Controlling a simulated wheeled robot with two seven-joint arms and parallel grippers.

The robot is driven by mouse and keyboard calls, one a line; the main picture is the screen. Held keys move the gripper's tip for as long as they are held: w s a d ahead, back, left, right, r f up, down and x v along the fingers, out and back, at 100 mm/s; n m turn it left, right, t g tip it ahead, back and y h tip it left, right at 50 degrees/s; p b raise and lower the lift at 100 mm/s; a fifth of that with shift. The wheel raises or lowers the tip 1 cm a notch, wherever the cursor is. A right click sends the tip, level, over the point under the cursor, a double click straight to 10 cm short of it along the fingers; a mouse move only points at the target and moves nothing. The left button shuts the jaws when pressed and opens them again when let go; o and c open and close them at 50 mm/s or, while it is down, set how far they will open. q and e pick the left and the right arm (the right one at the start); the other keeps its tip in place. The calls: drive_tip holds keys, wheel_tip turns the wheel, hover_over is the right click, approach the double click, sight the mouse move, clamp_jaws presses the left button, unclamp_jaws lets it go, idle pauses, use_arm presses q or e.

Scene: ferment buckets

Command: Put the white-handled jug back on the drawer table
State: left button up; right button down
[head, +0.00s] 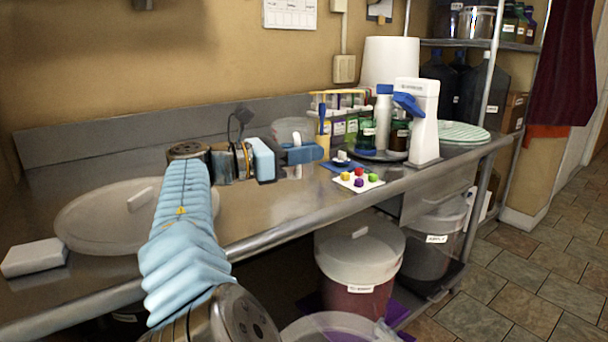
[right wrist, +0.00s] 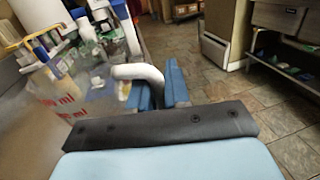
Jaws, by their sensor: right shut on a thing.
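The clear jug with red "ml" markings (right wrist: 65,100) and its white handle (right wrist: 138,72) fill the left of the right wrist view. My right gripper (right wrist: 160,88) is shut on that handle, with its blue fingers on either side. In the head view, my right gripper (head: 302,153) is over the steel counter, and the translucent jug (head: 291,126) shows partly behind it. I cannot tell whether the jug touches the counter. A steel unit with a drawer-like front (right wrist: 278,18), possibly the drawer table, stands across the floor in the wrist view. My left gripper is out of view.
The steel counter (head: 255,222) holds a round lid (head: 100,225), a white block (head: 35,257), a white card with colored cubes (head: 345,184), bottles and a white dispenser (head: 424,125). A lidded bucket (head: 360,262) stands below. Tiled floor (head: 540,275) is open at right.

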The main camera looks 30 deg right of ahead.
drive_tip(key=shift+w+d+f, duration=0.2)
drive_tip(key=shift+w+f, duration=0.2)
drive_tip(key=shift+f, duration=0.6)
drive_tip(key=shift+w+d+f, duration=0.25)
drive_tip(key=shift+w+f, duration=0.15)
drive_tip(key=shift+f, duration=0.6)
drive_tip(key=shift+w+d+f, duration=0.2)
drive_tip(key=shift+w+f, duration=0.2)
drive_tip(key=shift+f, duration=0.6)
drive_tip(key=shift+f, duration=0.1)
drive_tip(key=shift+f, duration=0.1)
drive_tip(key=c, duration=1.1)
unclamp_jaws()
drive_tip(key=a, duration=0.4)
drive_tip(key=w+a, duration=0.1)
drive_tip(key=a, duration=0.7)
drive_tip(key=shift+w, duration=0.35)
